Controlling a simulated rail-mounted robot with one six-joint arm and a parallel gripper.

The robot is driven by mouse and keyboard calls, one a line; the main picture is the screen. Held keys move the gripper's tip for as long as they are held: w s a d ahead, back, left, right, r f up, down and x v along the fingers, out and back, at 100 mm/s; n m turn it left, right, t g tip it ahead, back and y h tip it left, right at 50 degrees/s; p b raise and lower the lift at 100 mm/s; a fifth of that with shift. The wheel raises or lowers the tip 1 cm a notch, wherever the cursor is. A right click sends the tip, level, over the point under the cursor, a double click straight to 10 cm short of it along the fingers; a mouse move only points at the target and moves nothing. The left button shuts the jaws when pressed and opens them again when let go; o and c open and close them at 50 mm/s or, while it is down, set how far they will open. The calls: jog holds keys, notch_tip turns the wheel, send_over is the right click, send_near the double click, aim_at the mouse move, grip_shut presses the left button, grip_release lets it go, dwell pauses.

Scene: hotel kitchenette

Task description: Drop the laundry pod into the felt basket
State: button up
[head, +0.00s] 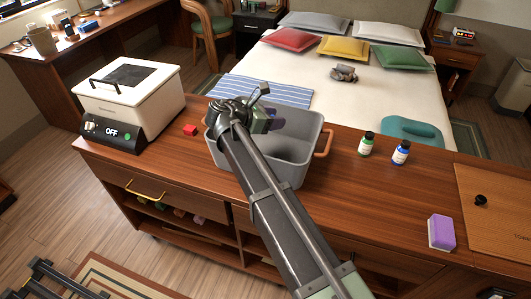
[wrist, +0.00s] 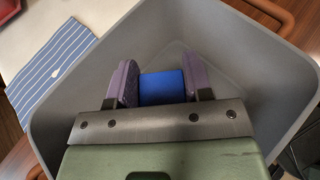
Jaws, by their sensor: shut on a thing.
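The grey felt basket (head: 308,165) with brown handles stands on the wooden counter, and its walls (wrist: 262,75) fill much of the wrist view. My gripper (wrist: 160,78) has purple finger pads, shut on a small blue block-like thing, which I take for the laundry pod (wrist: 162,88). The pod is gripped between the two pads, over the basket's opening, with grey basket wall and floor behind it. In the head view my gripper (head: 274,120) is over the basket's far part, and I cannot make out the pod there. How high it is above the basket floor is unclear.
A white appliance (head: 128,95) marked OFF and a red cube (head: 190,130) are left of the basket. Two small bottles (head: 366,143) and a purple-and-white block (head: 441,232) are to the right. A bed (head: 300,75) lies behind the counter.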

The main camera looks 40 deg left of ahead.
jog(key=shift+f, duration=0.2)
jog(key=o, duration=1)
jog(key=shift+c, duration=0.2)
jog(key=shift+s, duration=0.1)
jog(key=p+v, duration=0.4)
jog(key=v, duration=0.6)
jog(key=shift+s, duration=0.25)
jog(key=shift+a+r, duration=0.1)
jog(key=shift+a, duration=0.05)
